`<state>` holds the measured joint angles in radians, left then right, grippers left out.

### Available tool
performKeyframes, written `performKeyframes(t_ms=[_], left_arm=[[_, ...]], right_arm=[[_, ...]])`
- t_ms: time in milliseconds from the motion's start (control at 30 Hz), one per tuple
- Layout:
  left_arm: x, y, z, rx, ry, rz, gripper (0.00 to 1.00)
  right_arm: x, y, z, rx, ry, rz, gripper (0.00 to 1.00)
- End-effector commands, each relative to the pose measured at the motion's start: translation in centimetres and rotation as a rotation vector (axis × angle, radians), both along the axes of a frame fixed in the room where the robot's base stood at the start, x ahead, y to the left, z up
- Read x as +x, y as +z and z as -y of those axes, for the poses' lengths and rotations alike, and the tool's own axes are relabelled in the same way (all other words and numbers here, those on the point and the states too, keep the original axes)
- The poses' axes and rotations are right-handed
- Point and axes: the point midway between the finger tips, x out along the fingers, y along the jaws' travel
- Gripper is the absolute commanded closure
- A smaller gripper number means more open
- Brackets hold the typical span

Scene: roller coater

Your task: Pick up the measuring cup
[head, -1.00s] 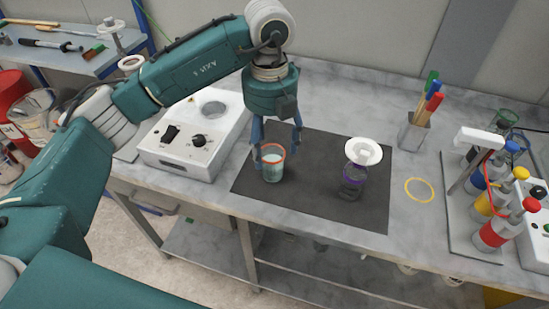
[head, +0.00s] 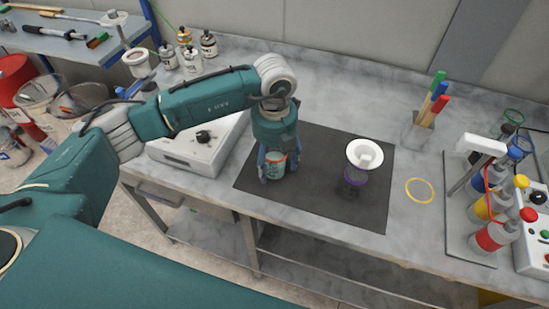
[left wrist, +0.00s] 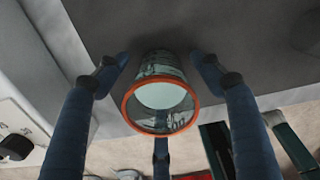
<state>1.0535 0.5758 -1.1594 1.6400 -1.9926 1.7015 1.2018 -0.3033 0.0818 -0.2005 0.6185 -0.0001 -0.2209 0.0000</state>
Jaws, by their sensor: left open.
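The measuring cup (head: 276,167) is a clear cup with an orange rim and pale contents, standing on the dark mat (head: 325,200). In the left wrist view the cup (left wrist: 162,97) is seen from above, centred between my fingers. My left gripper (head: 274,174) points down over the cup with its blue fingers spread around it. In the left wrist view a finger stands on each side with a visible gap to the cup, and a third is at the lower middle. The gripper's palm and fingers partly hide the cup in the head view. My right gripper is not visible.
A jar with a purple band (head: 354,178) and a white funnel (head: 365,154) stands right of the cup on the mat. A white device with knobs (head: 185,158) is close on the left. A yellow ring (head: 420,190), pen holder and bottle rack are farther right.

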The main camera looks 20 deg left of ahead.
Motion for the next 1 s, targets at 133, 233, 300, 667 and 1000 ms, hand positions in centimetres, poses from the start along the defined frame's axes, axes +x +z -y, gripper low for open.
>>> performKeyframes(t_ms=[133, 233, 300, 667, 1000], left_arm=[[0.0, -0.5, 0.0, 0.000, -0.001, 0.002, 0.33], [0.0, -0.6, 0.0, 0.000, -0.001, 0.002, 0.33], [0.0, -0.5, 0.0, 0.000, -0.001, 0.002, 0.37], [0.1, -0.5, 0.1, -0.001, -0.001, 0.002, 0.86], [0.1, 0.2, 0.1, -0.002, -0.001, 0.004, 0.86]], right_arm=[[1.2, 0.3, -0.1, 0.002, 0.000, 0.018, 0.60], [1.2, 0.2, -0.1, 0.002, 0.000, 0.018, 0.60], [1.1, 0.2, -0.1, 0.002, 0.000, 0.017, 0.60], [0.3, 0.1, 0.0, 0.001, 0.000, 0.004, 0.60], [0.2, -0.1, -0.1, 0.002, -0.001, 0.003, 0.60]])
